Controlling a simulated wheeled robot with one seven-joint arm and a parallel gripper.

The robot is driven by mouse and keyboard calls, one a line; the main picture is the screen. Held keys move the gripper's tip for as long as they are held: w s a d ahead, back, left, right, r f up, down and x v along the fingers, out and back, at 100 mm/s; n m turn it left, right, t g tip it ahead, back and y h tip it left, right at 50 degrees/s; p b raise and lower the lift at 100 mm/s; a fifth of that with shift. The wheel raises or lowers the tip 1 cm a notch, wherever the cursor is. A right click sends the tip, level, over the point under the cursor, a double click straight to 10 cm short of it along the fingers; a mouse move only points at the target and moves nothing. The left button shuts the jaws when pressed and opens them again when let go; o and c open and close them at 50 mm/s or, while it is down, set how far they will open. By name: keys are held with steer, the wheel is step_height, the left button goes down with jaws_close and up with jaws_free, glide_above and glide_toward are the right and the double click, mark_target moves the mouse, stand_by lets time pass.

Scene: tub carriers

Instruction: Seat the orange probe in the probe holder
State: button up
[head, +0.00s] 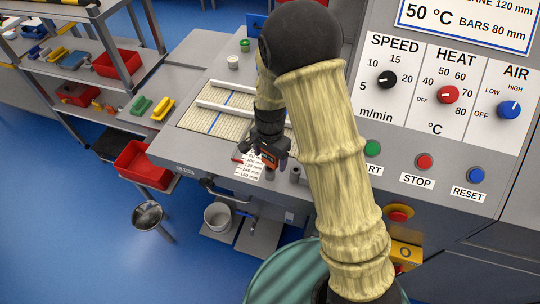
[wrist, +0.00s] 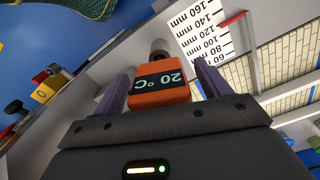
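The orange probe (wrist: 160,90) has a dark face reading 20 °C, upside down in the wrist view. In the head view its orange body (head: 268,160) shows at the end of my arm, above the bench. My gripper (wrist: 163,85) has a dark finger on each side of the probe and appears shut on it; finger contact is hard to see. A short grey upright cylinder (head: 295,174), apparently the probe holder, stands on the bench just right of my gripper. A grey round part (wrist: 160,48) shows beyond the probe in the wrist view. The probe's lower end is hidden.
A white millimetre scale (head: 250,166) lies on the bench beside my gripper. A conveyor belt with white rails (head: 238,108) is behind. A control panel (head: 440,95) rises at right. A rack with red tubs (head: 120,64) stands left.

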step_height(320, 180, up, 17)
steer(key=b, duration=0.3)
steer(key=shift+r, duration=0.2)
stand_by(0.4)
